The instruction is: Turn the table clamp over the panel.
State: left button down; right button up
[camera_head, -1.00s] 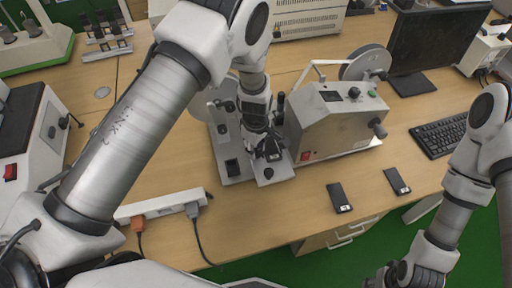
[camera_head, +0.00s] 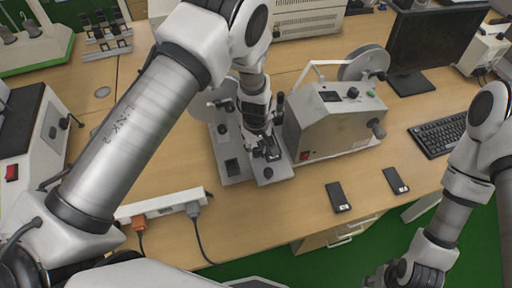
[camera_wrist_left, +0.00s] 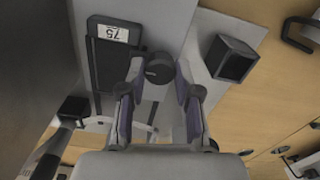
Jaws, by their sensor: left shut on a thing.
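My left gripper (camera_head: 267,152) is over the grey metal base (camera_head: 240,178) of the machine at the table's middle. In the left wrist view its two fingers (camera_wrist_left: 158,78) are shut on a dark round-ended piece, which seems to be the table clamp (camera_wrist_left: 157,66). The dark panel (camera_wrist_left: 106,73), with a white label reading 75, lies beside the clamp on the light plate. The clamp end is at the panel's edge; I cannot tell whether it touches. In the head view the fingers hide most of the clamp. My right arm is at the lower right, its gripper barely showing at the bottom edge.
A beige machine housing (camera_head: 333,121) with a red switch stands right of the gripper. A black square block (camera_wrist_left: 232,58) sits on the plate. A power strip (camera_head: 162,206) lies at left front; two phones (camera_head: 338,197) (camera_head: 396,180) lie at right. Wood before the base is clear.

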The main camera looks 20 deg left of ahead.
aim_at(256, 150)
pick_arm(q)
jog(key=c, duration=0.8)
grip_release()
notch_tip(256, 150, up, 12)
jog(key=shift+f, duration=0.1)
